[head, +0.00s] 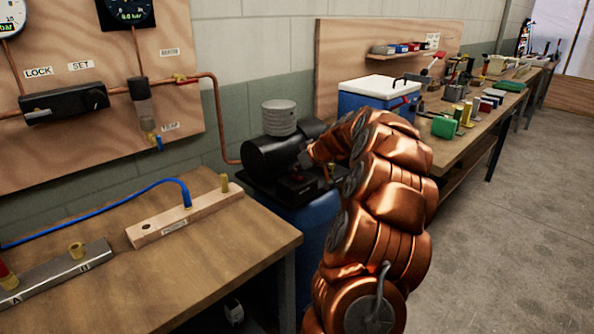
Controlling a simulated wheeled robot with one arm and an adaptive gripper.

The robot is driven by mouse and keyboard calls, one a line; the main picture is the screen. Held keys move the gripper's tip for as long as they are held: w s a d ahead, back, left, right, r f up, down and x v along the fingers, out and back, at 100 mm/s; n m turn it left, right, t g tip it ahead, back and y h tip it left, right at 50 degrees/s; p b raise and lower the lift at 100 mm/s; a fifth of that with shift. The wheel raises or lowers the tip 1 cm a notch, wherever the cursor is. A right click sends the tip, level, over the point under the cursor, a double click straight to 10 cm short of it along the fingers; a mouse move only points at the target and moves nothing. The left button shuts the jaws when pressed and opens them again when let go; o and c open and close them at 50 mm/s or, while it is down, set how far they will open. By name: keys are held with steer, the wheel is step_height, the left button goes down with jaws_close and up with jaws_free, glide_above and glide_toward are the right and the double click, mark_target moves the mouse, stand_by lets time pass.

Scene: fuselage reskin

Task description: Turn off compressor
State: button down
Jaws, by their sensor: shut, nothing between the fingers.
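The compressor stands between the two benches, with a black motor housing (270,158), a grey finned cylinder (279,117) and a blue tank (316,215). A small dark box with a red part (297,181) sits on top of it, in front of the motor; its switch position is too small to read. My copper arm rises on the right and bends left over the compressor. My gripper (312,158) is at the arm's end, close to the motor and above the red part. It is shut and empty. I cannot tell whether it touches the compressor.
The left bench (215,240) carries a wooden block (185,214), a metal bar (50,277) and a blue hose (100,205). A panel (175,50) with gauges and a copper pipe stands behind. A cluttered bench (455,150) runs along the right. The floor (510,240) at right is clear.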

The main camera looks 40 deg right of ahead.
mark_target(295, 175)
steer(key=shift+r, duration=0.55)
step_height(295, 175, up, 4)
steer(key=w+r+v, duration=0.1)
steer(key=v, duration=0.7)
steer(key=shift+s+r+b, duration=0.3)
steer(key=shift+s+b, duration=0.1)
